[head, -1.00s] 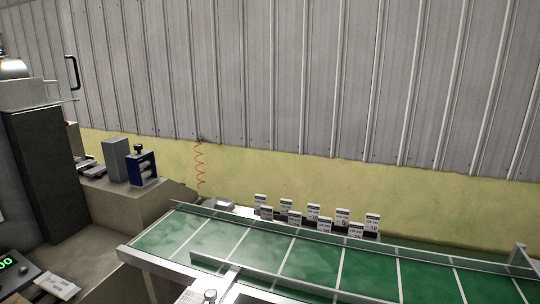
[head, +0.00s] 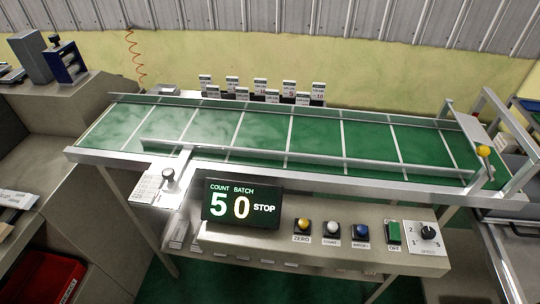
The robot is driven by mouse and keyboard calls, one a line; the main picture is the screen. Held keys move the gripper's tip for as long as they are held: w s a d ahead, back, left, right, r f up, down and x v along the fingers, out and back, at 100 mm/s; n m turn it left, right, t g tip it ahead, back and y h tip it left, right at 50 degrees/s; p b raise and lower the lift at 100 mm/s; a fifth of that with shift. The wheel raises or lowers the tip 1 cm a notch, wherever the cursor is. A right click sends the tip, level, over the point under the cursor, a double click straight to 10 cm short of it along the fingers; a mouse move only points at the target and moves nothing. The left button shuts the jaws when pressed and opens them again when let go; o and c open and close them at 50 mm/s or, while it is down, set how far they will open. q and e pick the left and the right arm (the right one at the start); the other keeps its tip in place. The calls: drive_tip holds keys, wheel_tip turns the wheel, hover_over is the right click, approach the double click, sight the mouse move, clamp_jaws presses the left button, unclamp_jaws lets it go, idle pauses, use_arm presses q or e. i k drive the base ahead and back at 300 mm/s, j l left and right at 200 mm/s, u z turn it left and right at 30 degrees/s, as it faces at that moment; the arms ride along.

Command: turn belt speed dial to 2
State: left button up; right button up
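The belt speed dial (head: 428,232) is a black round knob on a pale plate marked with numbers and SPEED, at the right end of the control shelf in the head view. The plate shows 2 near the upper left and 1 at the lower left. The knob's pointer is too small to read surely. The green conveyor belt (head: 265,140) runs behind the panel. The display (head: 242,203) reads COUNT 5, BATCH 0 and STOP. Neither of my grippers is in view.
Left of the dial sit a green OFF switch (head: 394,233), a blue button (head: 362,232), a white button (head: 332,229) and a yellow ZERO button (head: 303,226). A metal knob (head: 168,175) stands at the left. A red bin (head: 50,278) is at lower left. Space before the dial looks clear.

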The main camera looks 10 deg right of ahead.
sight(428, 232)
drive_tip(key=z, duration=1.75)
